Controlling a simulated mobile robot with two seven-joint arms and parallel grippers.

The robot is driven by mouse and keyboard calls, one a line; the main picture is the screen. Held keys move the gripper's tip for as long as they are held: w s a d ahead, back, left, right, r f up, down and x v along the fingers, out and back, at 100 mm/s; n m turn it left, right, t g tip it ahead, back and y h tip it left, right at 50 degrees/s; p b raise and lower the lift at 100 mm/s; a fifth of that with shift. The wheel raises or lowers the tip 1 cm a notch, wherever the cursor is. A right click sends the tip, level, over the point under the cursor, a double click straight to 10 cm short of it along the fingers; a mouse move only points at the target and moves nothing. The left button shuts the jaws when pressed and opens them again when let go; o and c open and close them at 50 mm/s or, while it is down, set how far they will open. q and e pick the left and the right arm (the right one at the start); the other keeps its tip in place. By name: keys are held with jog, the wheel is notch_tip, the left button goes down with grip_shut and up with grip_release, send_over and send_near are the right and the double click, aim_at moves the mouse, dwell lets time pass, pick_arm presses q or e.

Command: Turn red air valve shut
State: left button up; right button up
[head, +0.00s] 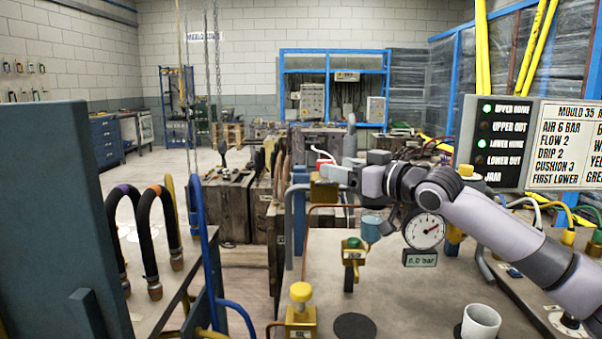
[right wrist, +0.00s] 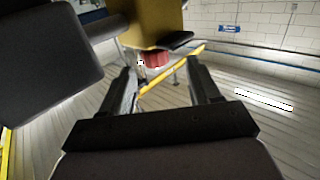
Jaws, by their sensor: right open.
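The red air valve shows in the head view as a small patch of red (head: 325,162) above a brass-yellow body (head: 324,191), mostly hidden by my gripper. In the right wrist view its ribbed red knob (right wrist: 154,59) sits against the yellow body (right wrist: 152,22). My right gripper (head: 335,174) reaches in from the right at the valve. In the right wrist view my right gripper (right wrist: 162,76) is open, with the red knob ahead between the fingertips; I cannot tell whether they touch it. My left gripper is not in view.
A dial gauge (head: 424,231) with a display reading about 6.0 bar stands right of the valve. A green-topped valve (head: 353,244), a yellow knob (head: 300,292) and a white cup (head: 480,321) are on the bench (head: 400,295). Black hoses (head: 150,225) stand at left.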

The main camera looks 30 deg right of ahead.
aim_at(318, 174)
jog(key=shift+d+r+p+x, duration=0.1)
jog(key=shift+p+x, duration=0.1)
jog(key=shift+x, duration=1.05)
jog(key=shift+d+r+p+x, duration=0.1)
jog(key=shift+p+x, duration=0.15)
jog(key=shift+x, duration=1)
jog(key=shift+d+r+p+x, duration=0.1)
jog(key=shift+r+p+x, duration=0.1)
jog(key=shift+x, duration=1.05)
jog(key=shift+f, duration=0.1)
jog(key=c, duration=1)
